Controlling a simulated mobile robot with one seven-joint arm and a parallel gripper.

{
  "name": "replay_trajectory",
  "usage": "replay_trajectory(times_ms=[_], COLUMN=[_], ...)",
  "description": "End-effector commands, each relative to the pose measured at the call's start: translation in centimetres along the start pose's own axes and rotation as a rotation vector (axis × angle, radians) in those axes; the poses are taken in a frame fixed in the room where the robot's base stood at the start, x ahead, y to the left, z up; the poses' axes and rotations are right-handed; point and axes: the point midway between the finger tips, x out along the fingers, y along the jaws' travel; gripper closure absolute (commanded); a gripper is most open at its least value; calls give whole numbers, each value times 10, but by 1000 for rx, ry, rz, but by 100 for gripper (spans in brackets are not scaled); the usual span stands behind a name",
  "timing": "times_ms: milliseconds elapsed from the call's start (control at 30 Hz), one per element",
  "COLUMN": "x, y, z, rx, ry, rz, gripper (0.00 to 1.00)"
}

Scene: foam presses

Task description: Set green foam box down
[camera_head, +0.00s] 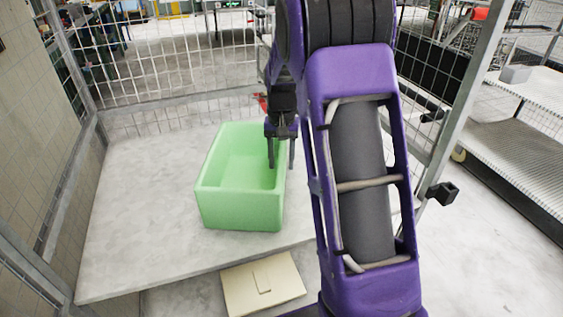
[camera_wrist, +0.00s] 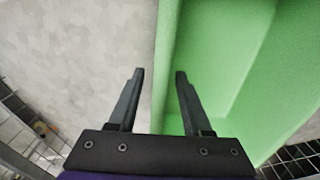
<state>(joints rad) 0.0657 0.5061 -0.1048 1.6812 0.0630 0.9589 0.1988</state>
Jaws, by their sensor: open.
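The green foam box (camera_head: 240,207) stands upright on the grey table (camera_head: 135,220), open side up and empty as far as I can see. My gripper (camera_head: 280,160) is open at the box's right wall. In the wrist view, my gripper (camera_wrist: 158,75) has one finger over the grey surface outside the box and the other over the inside of the green foam box (camera_wrist: 215,60). The wall's edge runs between the two fingers, with gaps on both sides.
Wire mesh fencing (camera_head: 165,70) closes off the back and left of the table. A metal post (camera_head: 465,110) stands at the right. A beige panel (camera_head: 262,285) lies below the table's front edge. The tabletop left of the box is clear.

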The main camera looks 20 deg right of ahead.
Motion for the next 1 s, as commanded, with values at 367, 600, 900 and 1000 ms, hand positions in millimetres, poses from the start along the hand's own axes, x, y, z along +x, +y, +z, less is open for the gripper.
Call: replay_trajectory(times_ms=[367, 600, 900, 1000], x=[-81, -108, -112, -112], y=[0, 0, 0, 0], z=[-1, 0, 0, 0], rx=[0, 0, 0, 0], ry=[5, 2, 2, 2], rz=[-1, 0, 0, 0], gripper=[51, 51, 51, 51])
